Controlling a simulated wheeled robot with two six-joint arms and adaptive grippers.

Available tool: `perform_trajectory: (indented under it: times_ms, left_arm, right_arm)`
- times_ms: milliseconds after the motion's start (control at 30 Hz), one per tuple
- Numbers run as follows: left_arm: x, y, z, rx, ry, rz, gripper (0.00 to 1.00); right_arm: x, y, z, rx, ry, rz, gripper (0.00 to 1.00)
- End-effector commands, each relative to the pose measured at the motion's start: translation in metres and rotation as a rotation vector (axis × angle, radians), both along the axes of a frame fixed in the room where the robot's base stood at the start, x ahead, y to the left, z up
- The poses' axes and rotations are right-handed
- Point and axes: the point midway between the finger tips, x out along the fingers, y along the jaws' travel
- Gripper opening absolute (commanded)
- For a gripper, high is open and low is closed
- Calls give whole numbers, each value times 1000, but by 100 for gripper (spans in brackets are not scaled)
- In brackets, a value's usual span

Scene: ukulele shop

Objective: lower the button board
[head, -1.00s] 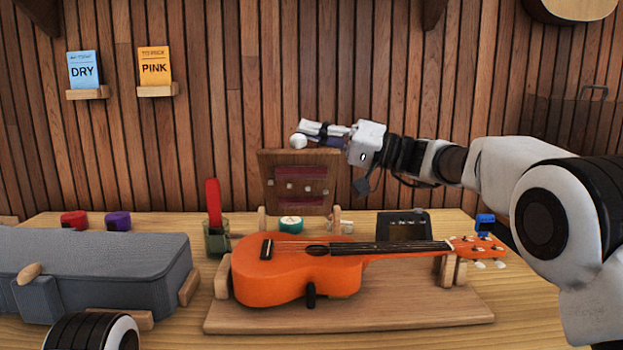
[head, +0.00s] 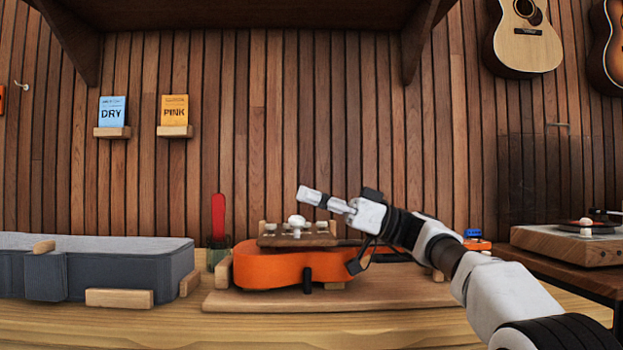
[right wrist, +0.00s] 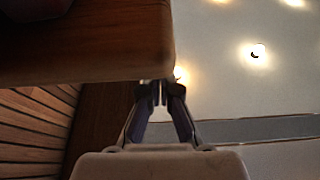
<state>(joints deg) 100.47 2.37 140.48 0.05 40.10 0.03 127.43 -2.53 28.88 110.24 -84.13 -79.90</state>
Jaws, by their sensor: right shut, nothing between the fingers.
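The button board (head: 297,241) is a brown wooden board that looks roughly level, seen edge-on in the head view. Several small buttons and a round white knob (head: 297,221) stand on its top. It looks to be behind or over the body of the orange ukulele (head: 270,269); the exact relation cannot be told. My right gripper (head: 304,194) is shut and empty, pointing left, a little above the knob and apparently apart from it. The right wrist view shows its fingers (right wrist: 160,95) together with nothing between them. My left gripper is out of view.
The ukulele lies on a wooden base (head: 400,293). A grey case (head: 90,262) is at the left, and a green glass with a red item (head: 218,220) is beside the ukulele. A shelf (head: 250,14) hangs overhead. A record player (head: 570,246) is at the right.

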Motion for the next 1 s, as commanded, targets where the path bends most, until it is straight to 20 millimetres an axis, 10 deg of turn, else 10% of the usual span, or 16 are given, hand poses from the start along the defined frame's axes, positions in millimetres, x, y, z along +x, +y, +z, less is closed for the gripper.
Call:
perform_trajectory:
  times_ms: [733, 1000]
  left_arm:
    - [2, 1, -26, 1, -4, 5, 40]
    - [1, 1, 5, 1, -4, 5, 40]
  right_arm:
    - [-3, 2, -28, -6, -77, 3, 0]
    - [1, 2, 0, -7, 9, 2, 0]
